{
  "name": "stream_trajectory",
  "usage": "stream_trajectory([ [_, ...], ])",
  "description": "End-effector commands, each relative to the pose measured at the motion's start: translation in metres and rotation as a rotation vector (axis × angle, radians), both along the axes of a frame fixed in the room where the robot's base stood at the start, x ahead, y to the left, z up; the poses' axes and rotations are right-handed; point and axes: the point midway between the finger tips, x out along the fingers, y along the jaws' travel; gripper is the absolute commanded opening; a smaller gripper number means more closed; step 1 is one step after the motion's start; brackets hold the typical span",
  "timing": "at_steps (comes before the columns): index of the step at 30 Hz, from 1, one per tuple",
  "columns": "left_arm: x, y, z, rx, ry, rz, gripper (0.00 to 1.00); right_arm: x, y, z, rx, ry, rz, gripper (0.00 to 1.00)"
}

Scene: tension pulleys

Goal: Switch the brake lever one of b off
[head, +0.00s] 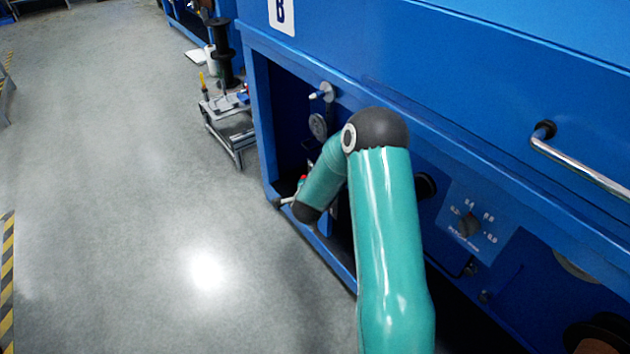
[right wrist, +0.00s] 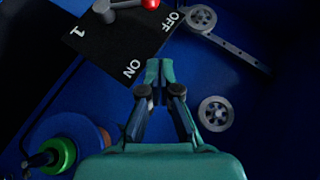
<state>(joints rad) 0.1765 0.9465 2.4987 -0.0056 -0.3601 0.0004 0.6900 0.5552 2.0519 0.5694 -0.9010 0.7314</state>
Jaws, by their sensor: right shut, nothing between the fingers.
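The brake lever, with a red knob (right wrist: 150,3) and a grey hub, shows at the top edge of the right wrist view, partly cut off. It is mounted over a black plate (right wrist: 105,45) marked OFF, ON and 1. The knob lies closer to the OFF mark than to ON. My right gripper (right wrist: 159,66) is shut and empty, in front of the plate's edge below the OFF mark and apart from the knob in the picture. In the head view my arm hides most of the gripper. A B sign (head: 281,14) marks the blue machine (head: 400,70). My left gripper is out of view.
Pulleys (right wrist: 215,113) and a slotted bar (right wrist: 235,50) are right of the gripper; a green and orange spool (right wrist: 60,150) is lower left. The machine's frame edge (head: 262,120) borders the opening. A small cart (head: 232,130) stands beyond. The floor (head: 130,200) at left is clear.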

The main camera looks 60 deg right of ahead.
Motion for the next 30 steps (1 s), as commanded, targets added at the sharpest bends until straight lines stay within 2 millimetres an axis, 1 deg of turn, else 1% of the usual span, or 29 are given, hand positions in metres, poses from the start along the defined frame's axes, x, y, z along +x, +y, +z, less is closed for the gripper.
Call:
stream_trajectory([
  [1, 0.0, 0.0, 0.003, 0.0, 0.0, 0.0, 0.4, -0.002, 0.006, 0.006, 0.001, 0.0, 0.001, 0.0],
  [6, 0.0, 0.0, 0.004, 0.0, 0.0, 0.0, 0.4, -0.008, 0.015, 0.012, -0.001, 0.0, -0.001, 0.0],
  [21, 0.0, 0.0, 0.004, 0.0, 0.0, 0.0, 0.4, -0.01, 0.015, 0.012, -0.001, 0.0, -0.003, 0.0],
  [24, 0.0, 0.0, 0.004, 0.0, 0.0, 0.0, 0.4, -0.008, 0.017, 0.013, 0.0, -0.002, 0.002, 0.0],
  [26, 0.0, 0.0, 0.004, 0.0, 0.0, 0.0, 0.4, -0.002, 0.023, 0.012, 0.002, -0.004, 0.016, 0.0],
  [28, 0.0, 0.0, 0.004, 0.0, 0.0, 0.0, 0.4, 0.01, 0.037, 0.008, 0.012, -0.002, 0.047, 0.0],
  [29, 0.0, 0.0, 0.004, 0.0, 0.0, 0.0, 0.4, 0.016, 0.046, 0.005, 0.019, 0.001, 0.067, 0.0],
  [30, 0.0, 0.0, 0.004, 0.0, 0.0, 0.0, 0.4, 0.025, 0.06, -0.002, 0.032, 0.01, 0.097, 0.0],
])
